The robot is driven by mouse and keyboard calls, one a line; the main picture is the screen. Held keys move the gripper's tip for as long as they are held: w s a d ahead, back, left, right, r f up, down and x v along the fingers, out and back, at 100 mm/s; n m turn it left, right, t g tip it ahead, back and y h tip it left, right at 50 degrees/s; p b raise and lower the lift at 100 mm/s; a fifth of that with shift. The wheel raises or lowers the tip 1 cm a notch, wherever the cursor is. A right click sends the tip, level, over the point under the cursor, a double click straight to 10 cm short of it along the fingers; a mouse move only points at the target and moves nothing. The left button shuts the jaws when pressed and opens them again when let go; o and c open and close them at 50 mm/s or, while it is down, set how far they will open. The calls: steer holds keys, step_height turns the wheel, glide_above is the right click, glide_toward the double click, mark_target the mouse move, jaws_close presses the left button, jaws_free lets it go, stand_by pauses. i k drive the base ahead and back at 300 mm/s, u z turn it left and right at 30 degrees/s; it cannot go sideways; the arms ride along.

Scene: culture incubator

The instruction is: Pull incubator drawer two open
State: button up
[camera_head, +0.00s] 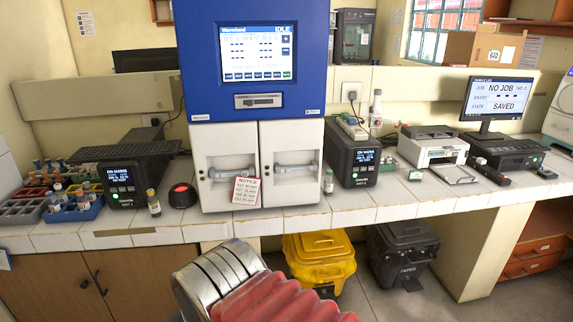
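The incubator has a blue upper body (252,95) with a lit screen. Below it are two white fronts side by side, a left one (222,150) and a right one (290,145), each with a grey bar handle in a recess. Both fronts look shut. I cannot read a number on either, so I cannot tell which is drawer two. A notice card (246,190) hangs low on the left front, near the gap. Part of my arm, silver with red ribbed covering, rises at the bottom centre, well short of the incubator. My gripper is not visible.
Left of the incubator stand a red-topped black device (183,195), a small bottle (153,203) and a dark unit (122,182). A small vial (328,182) and another dark unit (352,155) stand right. Yellow (319,262) and black (402,250) bins sit below the counter (440,196).

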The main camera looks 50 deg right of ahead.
mark_target(291, 149)
steer(key=z, duration=0.3)
steer(key=i, duration=0.85)
steer(key=z, duration=0.4)
